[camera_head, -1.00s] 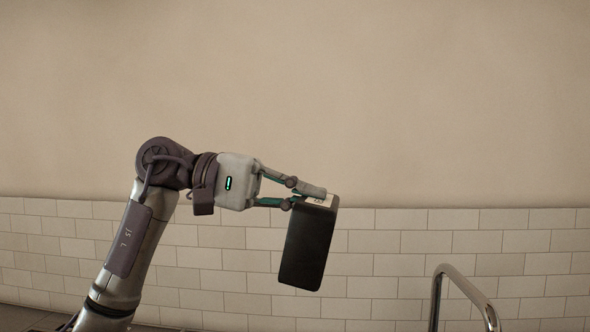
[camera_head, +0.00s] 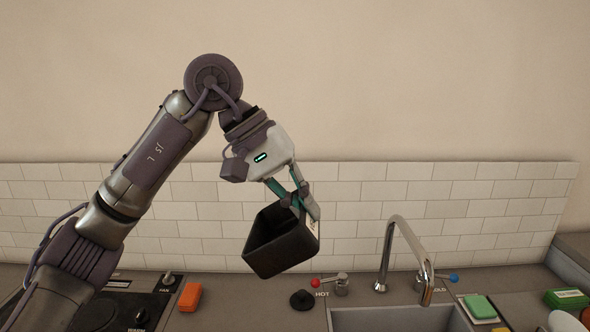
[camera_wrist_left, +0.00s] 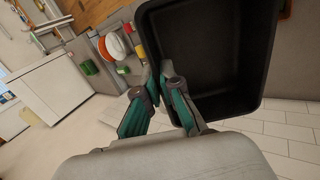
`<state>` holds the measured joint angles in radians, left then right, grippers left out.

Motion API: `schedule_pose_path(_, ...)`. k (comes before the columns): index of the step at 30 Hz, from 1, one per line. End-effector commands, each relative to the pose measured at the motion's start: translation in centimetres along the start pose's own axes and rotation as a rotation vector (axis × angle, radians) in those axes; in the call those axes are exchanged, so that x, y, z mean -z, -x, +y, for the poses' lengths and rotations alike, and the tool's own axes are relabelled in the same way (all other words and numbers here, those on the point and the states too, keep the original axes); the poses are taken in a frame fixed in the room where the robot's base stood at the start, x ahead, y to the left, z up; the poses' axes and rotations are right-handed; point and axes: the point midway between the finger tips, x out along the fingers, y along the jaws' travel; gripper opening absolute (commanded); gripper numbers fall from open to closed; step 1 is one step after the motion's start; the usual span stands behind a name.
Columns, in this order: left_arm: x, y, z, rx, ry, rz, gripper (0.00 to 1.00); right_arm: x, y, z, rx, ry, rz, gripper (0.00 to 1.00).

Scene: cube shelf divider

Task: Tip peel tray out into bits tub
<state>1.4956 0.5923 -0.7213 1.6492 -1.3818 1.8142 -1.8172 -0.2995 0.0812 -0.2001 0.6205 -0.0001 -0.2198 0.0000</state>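A black open-topped tray (camera_head: 281,250) with a white label at one edge hangs tilted from my left gripper (camera_head: 306,205), above the counter and left of the sink. My left gripper is shut on the tray's wall near the label. In the left wrist view the tray (camera_wrist_left: 205,45) fills the upper right, and its visible inside looks empty. The gripper fingers (camera_wrist_left: 155,85) meet at its lower left rim. I cannot make out a tub for bits in either view. My right gripper is not in view.
A sink (camera_head: 390,319) with a curved faucet (camera_head: 408,245) lies right of the tray. A black stopper (camera_head: 302,300) and an orange block (camera_head: 190,297) lie on the counter. A green sponge (camera_head: 479,306) is right of the sink. A tiled wall stands behind.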

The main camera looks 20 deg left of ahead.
Motion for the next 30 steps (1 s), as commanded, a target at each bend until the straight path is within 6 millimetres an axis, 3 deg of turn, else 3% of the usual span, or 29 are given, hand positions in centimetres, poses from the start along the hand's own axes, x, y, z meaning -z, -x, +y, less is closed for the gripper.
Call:
schedule_pose_path(1,-0.1,0.4,0.7,0.053,-0.004,-0.002,0.0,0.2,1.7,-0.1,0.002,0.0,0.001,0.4)
schedule_pose_path(10,-0.1,-2.2,0.1,0.438,-0.005,0.0,0.0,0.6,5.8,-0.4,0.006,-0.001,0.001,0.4)
schedule_pose_path(18,0.0,-3.4,-1.0,0.571,-0.001,0.001,0.0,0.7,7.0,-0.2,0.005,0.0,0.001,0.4)
schedule_pose_path(30,0.0,-3.6,-1.1,0.577,-0.001,0.0,0.0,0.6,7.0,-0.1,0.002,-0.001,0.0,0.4)
